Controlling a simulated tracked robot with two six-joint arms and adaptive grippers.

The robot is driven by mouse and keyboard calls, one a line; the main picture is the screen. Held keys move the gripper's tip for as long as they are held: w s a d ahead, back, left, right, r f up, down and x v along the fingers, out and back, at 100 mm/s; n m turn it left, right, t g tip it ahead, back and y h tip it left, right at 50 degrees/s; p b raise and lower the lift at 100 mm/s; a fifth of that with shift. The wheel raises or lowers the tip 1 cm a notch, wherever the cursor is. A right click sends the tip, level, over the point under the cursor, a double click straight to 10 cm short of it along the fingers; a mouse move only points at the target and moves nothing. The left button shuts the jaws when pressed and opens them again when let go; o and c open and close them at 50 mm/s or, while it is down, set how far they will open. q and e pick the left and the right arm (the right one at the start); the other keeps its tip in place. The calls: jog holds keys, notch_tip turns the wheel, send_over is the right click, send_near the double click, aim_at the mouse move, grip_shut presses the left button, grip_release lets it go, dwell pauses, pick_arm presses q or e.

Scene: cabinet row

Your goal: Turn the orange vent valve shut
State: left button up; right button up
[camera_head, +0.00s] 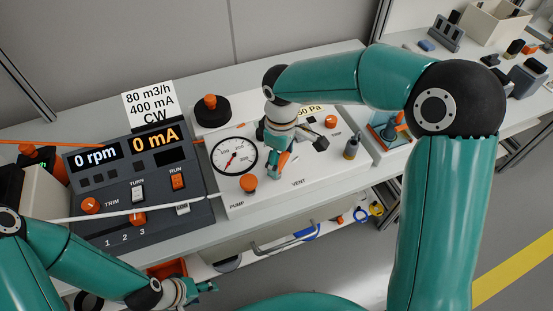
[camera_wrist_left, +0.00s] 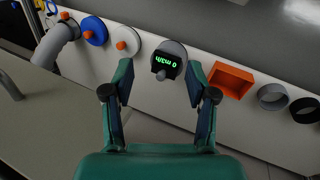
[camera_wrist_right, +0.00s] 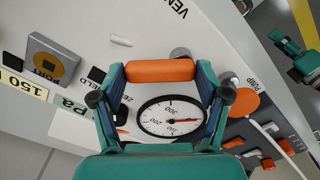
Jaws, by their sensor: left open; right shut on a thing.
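The orange vent valve shows in the right wrist view as an orange bar handle (camera_wrist_right: 160,71), lying crosswise between the fingers. My right gripper (camera_wrist_right: 160,76) is shut on it, a finger at each end. In the head view, my right gripper (camera_head: 277,172) is over the white panel above the VENT label, and a bit of the orange handle (camera_head: 283,160) shows beside the fingers. The valve's base is mostly hidden. My left gripper (camera_head: 205,287) is low in front of the bench. The left wrist view shows my left gripper (camera_wrist_left: 158,70) open and empty.
A round gauge (camera_head: 233,156) and an orange pump knob (camera_head: 249,183) sit left of my right gripper. The dark control box (camera_head: 110,215) reads 0 rpm and 0 mA. Below the bench are a grey meter (camera_wrist_left: 168,60) and an orange rectangular duct (camera_wrist_left: 231,79).

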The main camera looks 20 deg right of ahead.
jog(key=m, duration=0.1)
jog(key=m+b, duration=0.1)
jog(key=m, duration=0.2)
jog(key=shift+s+d+m, duration=0.3)
jog(key=shift+s+d, duration=0.05)
jog(key=shift+s+r+m+b, duration=0.15)
jog(key=shift+m+b, duration=0.15)
jog(key=shift+m, duration=0.35)
jog(key=shift+s+f+m+b, duration=0.1)
jog(key=shift+m+b, duration=0.15)
jog(key=shift+m, duration=0.35)
jog(key=shift+s+r+m+b, duration=0.15)
jog(key=shift+m+b, duration=0.15)
jog(key=shift+m, duration=0.35)
jog(key=shift+f, duration=0.1)
jog(key=o, duration=1.2)
jog(key=shift+c, duration=0.2)
notch_tip(320, 180, up, 12)
jog(key=shift+f, duration=0.15)
